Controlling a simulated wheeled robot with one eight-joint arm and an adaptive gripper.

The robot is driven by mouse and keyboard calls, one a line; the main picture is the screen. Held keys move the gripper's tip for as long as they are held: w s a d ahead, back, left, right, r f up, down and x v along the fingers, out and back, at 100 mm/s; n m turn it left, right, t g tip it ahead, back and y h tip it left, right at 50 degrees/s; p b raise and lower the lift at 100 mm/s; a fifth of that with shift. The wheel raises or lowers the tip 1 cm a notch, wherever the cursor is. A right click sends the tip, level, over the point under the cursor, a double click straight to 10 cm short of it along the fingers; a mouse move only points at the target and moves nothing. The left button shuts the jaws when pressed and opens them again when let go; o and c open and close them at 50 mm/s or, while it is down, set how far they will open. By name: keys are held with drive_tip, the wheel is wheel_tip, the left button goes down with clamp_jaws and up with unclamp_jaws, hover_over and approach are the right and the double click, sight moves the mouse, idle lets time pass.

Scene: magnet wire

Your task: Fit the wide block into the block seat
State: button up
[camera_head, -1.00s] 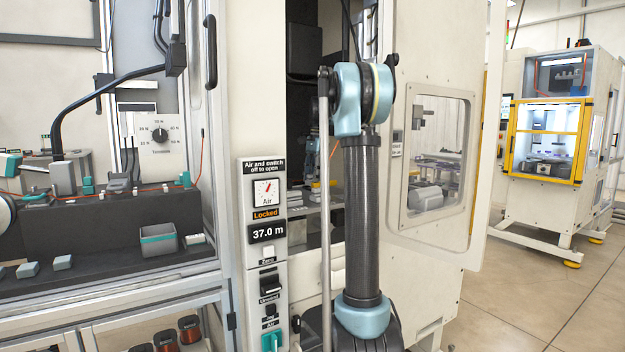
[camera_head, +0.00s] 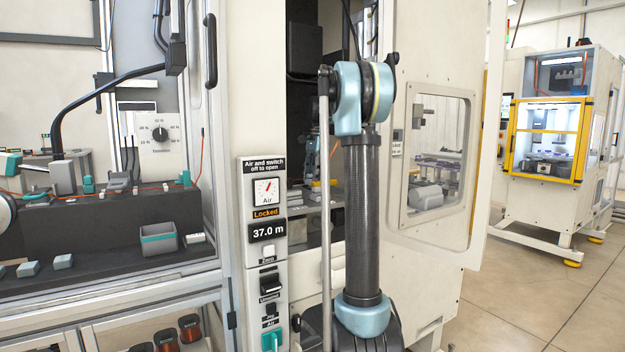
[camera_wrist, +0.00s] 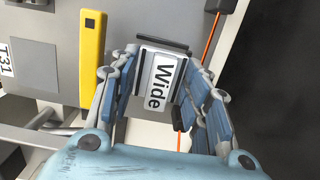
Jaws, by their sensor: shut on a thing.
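The wide block (camera_wrist: 157,92), pale grey with a white label reading "Wide", shows in the wrist view between the blue-padded fingers of my gripper (camera_wrist: 162,85). My gripper is shut on it. Dark bars run along the block's upper edge and just below it. I cannot tell whether these belong to the block or to a seat behind it. The block seat is not clearly identifiable. In the head view my arm reaches into the open machine, and the gripper and block are hidden there.
A yellow bar (camera_wrist: 93,58) stands left of the gripper in the wrist view, near a T31 label (camera_wrist: 7,62). An orange wire (camera_wrist: 212,40) runs at the right. In the head view, the machine's windowed door (camera_head: 436,150) stands open and a control panel (camera_head: 267,250) reads "Locked".

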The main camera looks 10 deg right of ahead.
drive_tip(key=shift+f, duration=0.45)
drive_tip(key=o, duration=1.3)
drive_tip(key=shift+c, duration=0.2)
drive_tip(key=shift+r, duration=0.1)
drive_tip(key=shift+w+d+r, duration=0.1)
drive_tip(key=shift+d+r, duration=0.05)
drive_tip(key=shift+r, duration=1.05)
drive_tip(key=shift+w+d+r, duration=0.1)
drive_tip(key=shift+d+r, duration=0.05)
drive_tip(key=shift+r, duration=1.05)
wheel_tip(320, 180, up, 12)
drive_tip(key=d, duration=0.1)
drive_tip(key=shift+w+d+f, duration=0.15)
drive_tip(key=shift+w, duration=0.15)
